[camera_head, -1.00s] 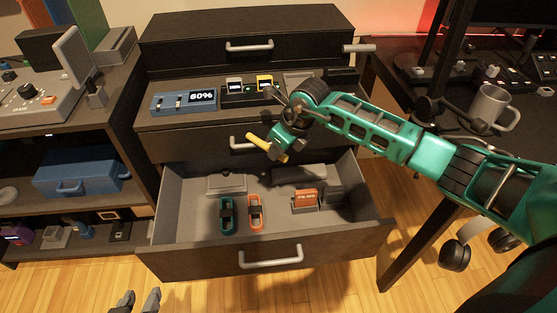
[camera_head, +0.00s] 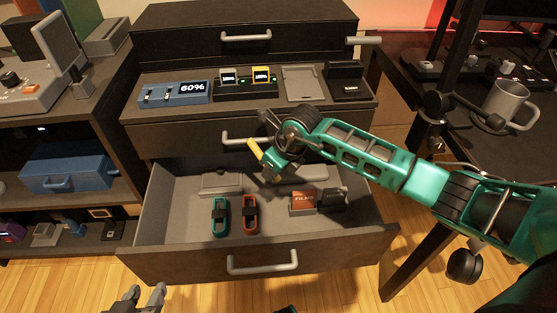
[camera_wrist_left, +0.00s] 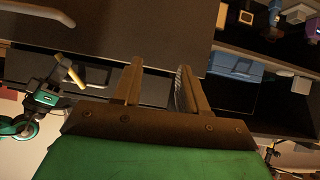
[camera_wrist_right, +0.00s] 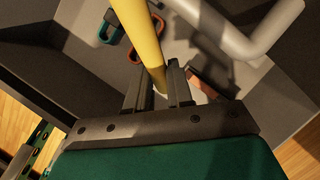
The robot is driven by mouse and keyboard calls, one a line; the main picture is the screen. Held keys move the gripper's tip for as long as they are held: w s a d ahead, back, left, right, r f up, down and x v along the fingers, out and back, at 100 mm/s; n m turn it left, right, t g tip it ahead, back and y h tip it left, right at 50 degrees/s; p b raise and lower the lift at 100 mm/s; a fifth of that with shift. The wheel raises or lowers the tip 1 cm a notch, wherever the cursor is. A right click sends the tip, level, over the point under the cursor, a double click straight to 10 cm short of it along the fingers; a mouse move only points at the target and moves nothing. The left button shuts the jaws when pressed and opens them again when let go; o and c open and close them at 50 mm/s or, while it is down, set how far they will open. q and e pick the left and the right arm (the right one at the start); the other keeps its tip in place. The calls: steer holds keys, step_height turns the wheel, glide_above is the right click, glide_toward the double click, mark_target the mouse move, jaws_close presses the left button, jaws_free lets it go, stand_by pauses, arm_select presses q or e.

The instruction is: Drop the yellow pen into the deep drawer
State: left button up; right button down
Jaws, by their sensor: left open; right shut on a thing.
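The yellow pen (camera_head: 256,151) is held in my right gripper (camera_head: 268,163), above the back part of the open deep drawer (camera_head: 160,215). In the right wrist view the pen (camera_wrist_right: 143,40) stands between the shut fingers (camera_wrist_right: 160,85), with the drawer floor beneath. The drawer is pulled out and holds several things on its grey floor. My left gripper (camera_head: 143,298) is open and empty, low in front of the drawer; its parted fingers show in the left wrist view (camera_wrist_left: 158,85).
In the drawer lie a green carabiner-like loop (camera_head: 219,217), an orange one (camera_head: 250,215), an orange-red box (camera_head: 303,201) and grey items. Drawer handles (camera_head: 246,139) stick out behind the pen. A desk with a mug (camera_head: 508,105) stands right, a shelf (camera_head: 80,150) left.

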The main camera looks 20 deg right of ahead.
steer(key=shift+d+f, duration=0.3)
steer(key=shift+f, duration=0.3)
arm_select(q)
steer(key=shift+w+d+r, duration=0.15)
steer(key=shift+w+d, duration=0.1)
steer(key=shift+d, duration=0.15)
arm_select(e)
steer(key=c, duration=1.3)
jaws_free()
arm_select(q)
steer(key=shift+a, duration=0.1)
arm_select(e)
steer(key=o, duration=0.4)
steer(key=shift+a+r, duration=0.15)
arm_select(q)
steer(key=p, duration=0.1)
steer(key=r+p, duration=0.2)
steer(key=shift+s+a+p, duration=0.3)
steer(key=shift+a+p, duration=0.05)
arm_select(e)
steer(key=v, duration=1.2)
steer(key=shift+r, duration=0.4)
arm_select(q)
steer(key=shift+r, duration=0.1)
